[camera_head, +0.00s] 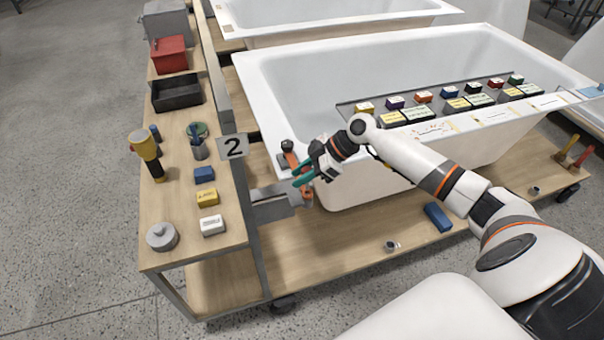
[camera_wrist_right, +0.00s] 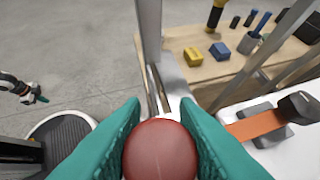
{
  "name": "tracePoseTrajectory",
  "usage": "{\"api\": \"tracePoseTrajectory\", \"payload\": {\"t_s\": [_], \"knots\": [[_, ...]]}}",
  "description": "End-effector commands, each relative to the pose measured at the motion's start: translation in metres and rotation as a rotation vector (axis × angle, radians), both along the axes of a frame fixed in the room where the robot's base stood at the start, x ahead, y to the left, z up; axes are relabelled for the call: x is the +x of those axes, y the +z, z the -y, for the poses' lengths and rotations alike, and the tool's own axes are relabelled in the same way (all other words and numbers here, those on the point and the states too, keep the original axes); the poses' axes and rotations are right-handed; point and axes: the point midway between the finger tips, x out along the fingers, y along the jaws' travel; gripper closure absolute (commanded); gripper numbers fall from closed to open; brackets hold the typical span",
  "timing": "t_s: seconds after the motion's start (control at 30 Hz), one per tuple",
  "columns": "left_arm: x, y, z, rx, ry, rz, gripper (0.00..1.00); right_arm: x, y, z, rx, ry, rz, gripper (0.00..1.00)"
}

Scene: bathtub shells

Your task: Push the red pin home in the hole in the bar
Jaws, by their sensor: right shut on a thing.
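My right gripper (camera_head: 302,174) is at the near-left corner of the front tub. In the right wrist view its teal fingers (camera_wrist_right: 160,140) are shut on the round red head of the pin (camera_wrist_right: 160,152). The pin's shank and tip are hidden behind the head, so I cannot tell how it sits to the hole. A grey metal bar (camera_head: 272,207) reaches from the cart post towards the tub, just below and left of the gripper. The hole is not visible. A gripper with teal fingers, likely my left one (camera_wrist_right: 38,98), shows small at the wrist view's left edge, above the floor.
An orange strap with a black knob (camera_head: 287,147) sits on the tub rim (camera_head: 262,110) beside my gripper. The wooden side shelf (camera_head: 170,215) holds blocks, a yellow-topped tool (camera_head: 146,146) and a grey round lid (camera_head: 161,237).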

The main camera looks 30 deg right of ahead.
Motion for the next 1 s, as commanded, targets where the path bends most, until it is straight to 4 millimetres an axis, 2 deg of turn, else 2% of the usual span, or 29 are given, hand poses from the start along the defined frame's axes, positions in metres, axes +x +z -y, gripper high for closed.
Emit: {"api": "tracePoseTrajectory", "payload": {"t_s": [0.67, 1.0], "knots": [[0.0002, -0.0010, 0.0002, 0.000, -0.001, 0.001, 1.00, 0.0000, -0.0006, 0.0000, 0.000, 0.000, 0.000, 0.95], [0.0004, -0.0073, 0.0004, 0.000, -0.001, 0.001, 1.00, 0.0001, -0.0086, 0.0000, 0.000, 0.000, 0.000, 0.95]]}}
